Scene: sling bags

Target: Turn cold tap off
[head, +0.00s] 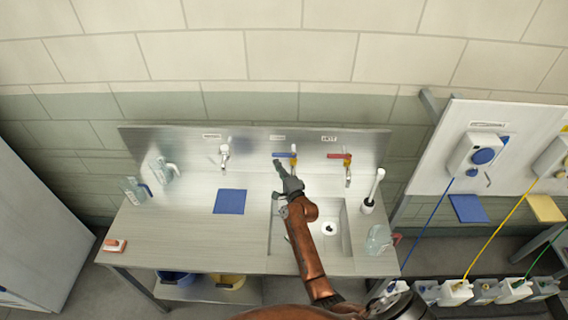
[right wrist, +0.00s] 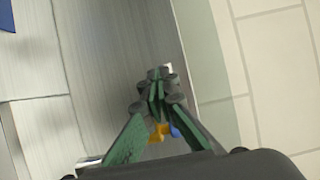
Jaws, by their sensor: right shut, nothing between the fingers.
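The cold tap (head: 286,156) has a blue lever and a yellow body on the steel backsplash, with its lever lying sideways in the head view. In the right wrist view its yellow part (right wrist: 158,133) and blue lever (right wrist: 175,131) show just beyond my fingers, partly hidden by them. My right gripper (head: 279,168) is shut and empty, just below and left of the blue lever; I cannot tell if it touches. Its closed fingertips (right wrist: 156,78) fill the middle of the right wrist view. My left gripper is not in view.
The hot tap (head: 341,157) with a red lever is right of the cold tap, and another tap (head: 224,152) is left. A steel sink (head: 338,244) lies below my right arm. A blue cloth (head: 230,201), bottles (head: 164,170) and a brush (head: 373,190) stand around. The left counter is mostly clear.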

